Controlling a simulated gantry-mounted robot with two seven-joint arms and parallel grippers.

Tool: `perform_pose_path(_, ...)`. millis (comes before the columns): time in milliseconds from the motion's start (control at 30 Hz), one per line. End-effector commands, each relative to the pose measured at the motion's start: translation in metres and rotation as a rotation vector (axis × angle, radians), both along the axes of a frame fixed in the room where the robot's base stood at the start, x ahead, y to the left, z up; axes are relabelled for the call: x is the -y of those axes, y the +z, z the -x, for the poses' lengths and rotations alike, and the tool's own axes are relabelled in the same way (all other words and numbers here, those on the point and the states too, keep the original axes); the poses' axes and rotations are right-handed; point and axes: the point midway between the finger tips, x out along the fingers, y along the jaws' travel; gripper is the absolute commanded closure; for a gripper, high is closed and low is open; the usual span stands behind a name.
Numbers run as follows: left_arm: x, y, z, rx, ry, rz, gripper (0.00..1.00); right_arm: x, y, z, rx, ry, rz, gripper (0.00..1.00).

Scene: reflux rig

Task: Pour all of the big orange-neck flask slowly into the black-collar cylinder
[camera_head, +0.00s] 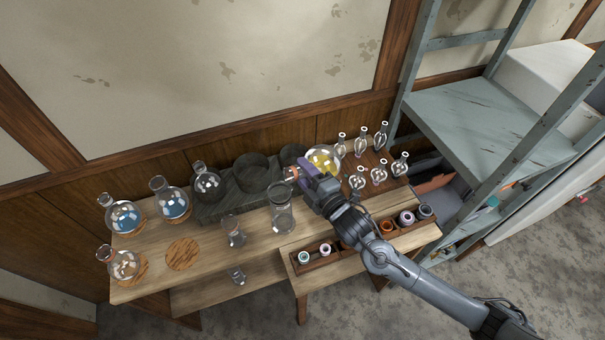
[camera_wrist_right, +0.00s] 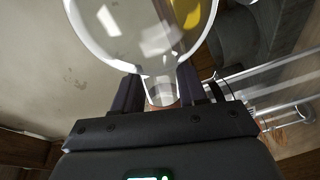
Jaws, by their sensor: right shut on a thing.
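The big flask (camera_head: 322,157) is round clear glass with yellow liquid and an orange-tinted neck (camera_head: 291,172). My right gripper (camera_head: 305,174) is shut on its neck. The flask is tilted, with its body up to the right and its mouth toward the left. In the right wrist view, the flask body (camera_wrist_right: 140,35) fills the top, with yellow liquid (camera_wrist_right: 190,12) on one side, and its neck sits between the fingers (camera_wrist_right: 160,92). A tall clear cylinder (camera_head: 282,216) stands on the bench just below the flask mouth in the picture; its collar colour is hard to tell. No stream shows.
A smaller glass cylinder (camera_head: 234,232) stands to the left. Flasks with blue liquid (camera_head: 124,217) (camera_head: 174,203) and a small flask (camera_head: 124,265) stand farther left. A dark block with round wells (camera_head: 225,202) lies behind. Several small flasks (camera_head: 379,175) stand at right.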

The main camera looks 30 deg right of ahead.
Motion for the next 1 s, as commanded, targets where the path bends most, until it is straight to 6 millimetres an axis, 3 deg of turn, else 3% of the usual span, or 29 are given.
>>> perform_pose_path(400, 0.0, -0.009, 0.0, 0.0, 0.001, 0.0, 0.3, -0.002, 0.005, 0.0, 0.018, 0.0, 0.156, 1.0)
perform_pose_path(800, 0.0, 0.038, 0.0, 0.002, 0.001, 0.0, 0.3, -0.002, 0.009, 0.0, 0.014, 0.0, 0.159, 1.0)
perform_pose_path(1000, 0.0, 0.043, 0.0, 0.002, 0.001, 0.0, 0.3, -0.003, 0.008, 0.001, 0.02, 0.0, 0.21, 1.0)
